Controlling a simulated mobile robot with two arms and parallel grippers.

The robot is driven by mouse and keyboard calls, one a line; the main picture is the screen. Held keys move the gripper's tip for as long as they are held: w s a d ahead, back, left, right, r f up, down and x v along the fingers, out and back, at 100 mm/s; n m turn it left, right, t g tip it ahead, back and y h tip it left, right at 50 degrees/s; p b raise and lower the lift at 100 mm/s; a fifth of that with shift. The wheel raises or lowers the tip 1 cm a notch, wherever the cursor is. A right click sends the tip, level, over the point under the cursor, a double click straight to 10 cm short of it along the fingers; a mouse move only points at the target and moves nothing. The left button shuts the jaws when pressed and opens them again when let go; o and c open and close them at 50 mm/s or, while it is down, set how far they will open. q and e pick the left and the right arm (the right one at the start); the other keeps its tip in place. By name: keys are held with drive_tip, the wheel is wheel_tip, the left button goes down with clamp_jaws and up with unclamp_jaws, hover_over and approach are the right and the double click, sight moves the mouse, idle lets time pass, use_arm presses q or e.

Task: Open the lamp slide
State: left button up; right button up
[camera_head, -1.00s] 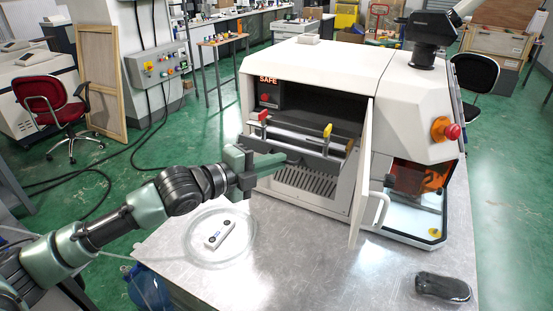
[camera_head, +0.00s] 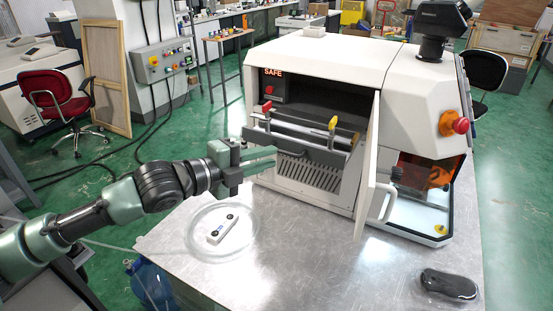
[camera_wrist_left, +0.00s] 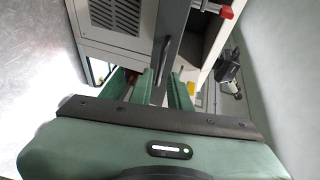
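The white machine (camera_head: 330,55) has an open front with a "SAFE" display. A dark grey slide front (camera_head: 297,145), apparently the lamp slide, spans this opening, with a red clamp (camera_head: 267,107) and a yellow clamp (camera_head: 332,123) above it. My left gripper (camera_head: 276,158) is just in front of the slide's left part, its green fingers apart. In the left wrist view, the dark slide front (camera_wrist_left: 173,32) runs down toward the gap between the fingers (camera_wrist_left: 165,80). Whether they touch it, I cannot tell. My right gripper is not in view.
A white door (camera_head: 367,165) stands open right of the opening. A black object (camera_head: 449,284) lies at the table's right front. The metal table (camera_head: 310,270) is clear between them.

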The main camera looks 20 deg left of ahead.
use_arm(q)
drive_tip(key=b+v, duration=0.1)
drive_tip(key=v, duration=0.2)
drive_tip(key=shift+s+a, duration=0.1)
drive_tip(key=shift+s, duration=0.2)
